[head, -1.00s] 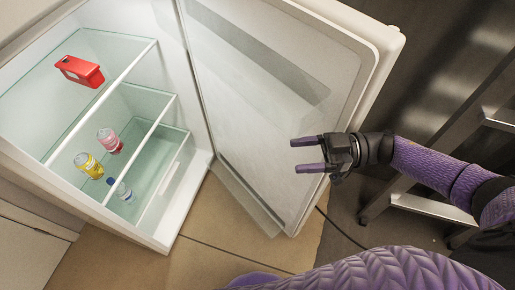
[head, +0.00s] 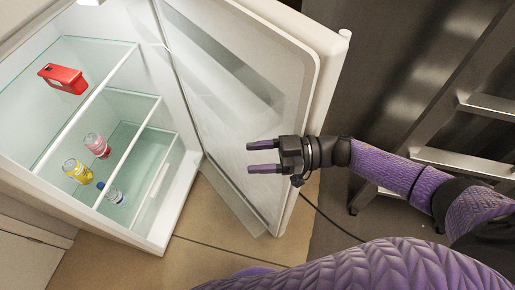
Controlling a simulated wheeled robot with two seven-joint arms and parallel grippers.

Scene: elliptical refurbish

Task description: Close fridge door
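The fridge door (head: 225,85) stands open, its inner face turned toward the left and toward me. The open fridge (head: 165,225) is at the left, with its glass shelves showing. My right gripper (head: 248,156) is open and empty, its two purple fingers pointing left. It appears in front of the lower part of the door, near its free edge. I cannot tell whether it touches the door. My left gripper is not in view.
In the fridge are a red box (head: 63,78), a pink bottle (head: 97,145), a yellow bottle (head: 77,171) and a blue-capped bottle (head: 112,194). A metal ladder (head: 460,165) stands at the right. A dark cable (head: 328,217) lies on the floor.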

